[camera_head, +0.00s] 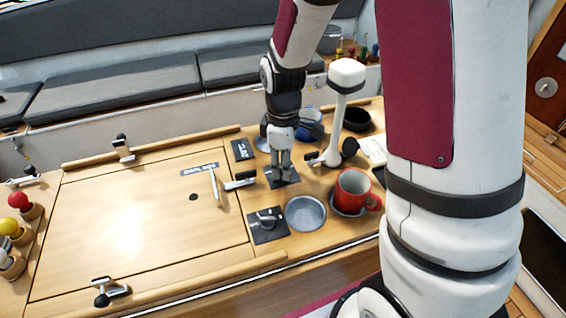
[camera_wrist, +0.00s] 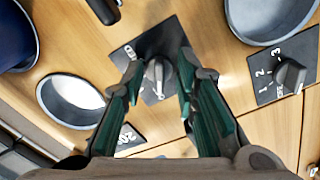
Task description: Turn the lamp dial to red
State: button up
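In the head view my gripper (camera_head: 282,166) points down at the plate (camera_head: 284,181) and hides the knob. A white lamp-like post (camera_head: 338,110) stands just right of it.
A second dial (camera_wrist: 290,75) marked 1, 2, 3 lies at the right, also seen in the head view (camera_head: 266,221). A grey bowl (camera_head: 305,213), a red mug (camera_head: 354,190), a blue mug (camera_head: 310,124) and a black bowl (camera_head: 357,119) crowd the counter. A lever handle (camera_head: 238,180) is left.

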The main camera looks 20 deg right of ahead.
grip_shut()
jog(key=shift+m, duration=0.3)
jog(key=m+p, duration=0.1)
jog(key=m, duration=0.4)
jog(key=shift+s+a, duration=0.1)
jog(key=m+p, duration=0.1)
jog(key=m, duration=0.4)
jog(key=shift+a+m, duration=0.1)
jog(key=shift+m, duration=0.3)
jog(key=m+p, duration=0.2)
jog(key=m, duration=0.4)
jog(key=shift+r, duration=0.1)
jog(key=m+p, duration=0.1)
jog(key=m, duration=0.5)
jog(key=shift+a+p, duration=0.15)
jog(key=shift+p, duration=0.15)
jog(key=shift+w+m, duration=0.2)
jog(key=shift+m, duration=0.2)
